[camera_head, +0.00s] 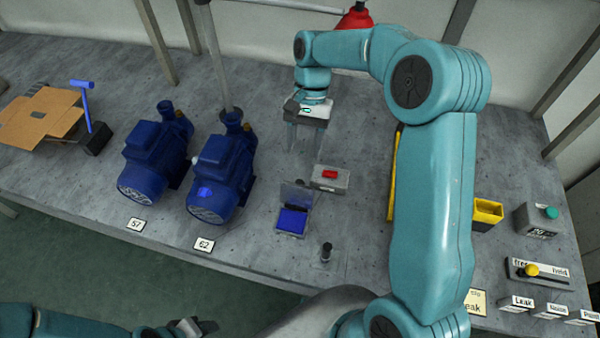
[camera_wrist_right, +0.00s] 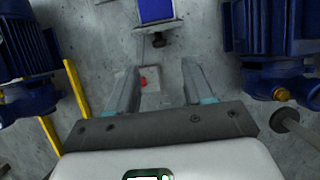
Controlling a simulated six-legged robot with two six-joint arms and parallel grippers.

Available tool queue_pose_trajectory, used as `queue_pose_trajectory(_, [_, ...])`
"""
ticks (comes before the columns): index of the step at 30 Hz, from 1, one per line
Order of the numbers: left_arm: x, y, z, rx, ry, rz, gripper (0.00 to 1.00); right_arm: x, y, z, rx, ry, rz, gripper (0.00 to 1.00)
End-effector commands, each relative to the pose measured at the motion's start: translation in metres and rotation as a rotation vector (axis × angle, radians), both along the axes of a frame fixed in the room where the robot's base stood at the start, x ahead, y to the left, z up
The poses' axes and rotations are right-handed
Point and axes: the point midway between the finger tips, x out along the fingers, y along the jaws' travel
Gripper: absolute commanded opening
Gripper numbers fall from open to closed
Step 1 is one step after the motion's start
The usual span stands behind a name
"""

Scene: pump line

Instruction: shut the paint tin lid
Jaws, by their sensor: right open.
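The paint tin (camera_head: 279,226) is a small grey box with blue paint showing inside, on the bench right of the pumps. Its lid (camera_head: 298,194) stands raised at the tin's far side. In the right wrist view the blue paint (camera_wrist_right: 155,10) shows at the top edge, with the tin partly cut off. My right gripper (camera_head: 304,148) is open and empty, above the bench behind the tin and lid, apart from both. Its fingers also show in the right wrist view (camera_wrist_right: 160,85). My left gripper (camera_head: 185,328) is at the bottom edge, far from the tin; its jaws are unclear.
A grey box with a red button (camera_head: 330,175) sits right of the lid. Two blue pumps (camera_head: 155,150) (camera_head: 222,170) stand to the left. A small black knob (camera_head: 326,252) is in front. A yellow bin (camera_head: 487,212) and labelled switches are at the right.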

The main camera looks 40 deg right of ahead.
Motion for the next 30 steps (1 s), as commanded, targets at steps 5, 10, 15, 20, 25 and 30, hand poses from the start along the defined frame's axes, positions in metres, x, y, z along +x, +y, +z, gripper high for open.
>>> queue_pose_trajectory(5, [0.000,0.000,0.003,0.000,0.000,0.000,0.47,-0.011,0.013,-0.039,0.002,0.006,0.000,0.52])
queue_pose_trajectory(10, [0.000,0.000,0.006,0.000,0.000,0.000,0.47,-0.017,0.021,-0.067,0.001,0.004,0.000,0.52])
queue_pose_trajectory(15, [0.000,0.000,0.007,0.000,0.000,0.000,0.47,-0.019,0.025,-0.081,0.000,0.002,-0.001,0.52])
queue_pose_trajectory(20, [0.000,0.000,0.007,0.000,0.000,0.000,0.47,-0.019,0.025,-0.084,0.000,0.000,-0.001,0.52])
queue_pose_trajectory(25, [0.000,0.000,0.007,0.000,0.000,0.000,0.47,-0.019,0.025,-0.084,0.000,0.000,-0.001,0.45])
queue_pose_trajectory(30, [0.000,0.000,0.007,0.000,0.000,0.000,0.47,-0.018,0.025,-0.084,0.000,0.000,-0.001,0.00])
